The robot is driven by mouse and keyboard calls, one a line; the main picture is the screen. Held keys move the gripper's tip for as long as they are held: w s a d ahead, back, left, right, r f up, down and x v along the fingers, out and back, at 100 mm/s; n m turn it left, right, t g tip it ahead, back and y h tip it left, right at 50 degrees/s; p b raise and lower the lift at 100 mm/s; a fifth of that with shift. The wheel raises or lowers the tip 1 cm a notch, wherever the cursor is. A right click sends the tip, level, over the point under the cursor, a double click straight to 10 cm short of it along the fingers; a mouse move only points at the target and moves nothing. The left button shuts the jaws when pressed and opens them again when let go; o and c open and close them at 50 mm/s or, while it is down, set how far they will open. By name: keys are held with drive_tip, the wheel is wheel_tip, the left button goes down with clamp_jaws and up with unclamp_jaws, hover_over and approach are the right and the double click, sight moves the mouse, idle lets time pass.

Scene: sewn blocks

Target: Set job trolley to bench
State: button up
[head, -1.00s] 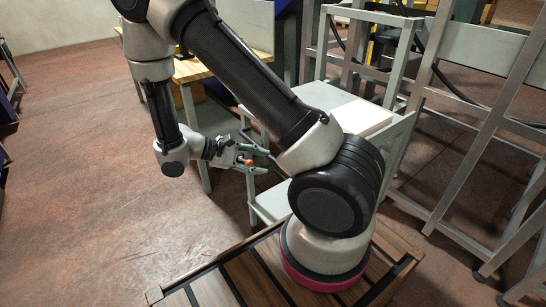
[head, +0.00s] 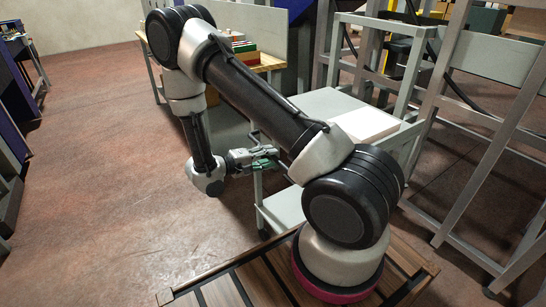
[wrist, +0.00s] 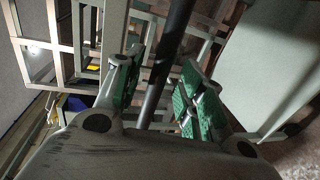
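The job trolley (head: 320,104) is a pale grey two-shelf frame just right of my arm's reach in the head view. A flat white piece lies on its top. My gripper (head: 266,160) is at the trolley's near left side, below top height. In the wrist view, my gripper (wrist: 158,98) has its two green pads apart, with a dark round bar (wrist: 168,62) running between them. Gaps seem to show beside the bar. The bar looks like the trolley's handle, but its join is hidden. The bench (head: 268,62) has a wooden top and stands behind, partly hidden by my arm.
Red and green blocks (head: 244,47) sit on the bench. Tall grey metal frames (head: 490,130) crowd the right side. Dark blue furniture (head: 12,100) lines the left edge. The reddish floor (head: 95,150) between is clear.

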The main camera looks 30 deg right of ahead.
drive_tip(key=shift+d+f, duration=0.25)
drive_tip(key=shift+d, duration=0.95)
drive_tip(key=shift+c, duration=0.3)
clamp_jaws()
drive_tip(key=shift+w, duration=0.15)
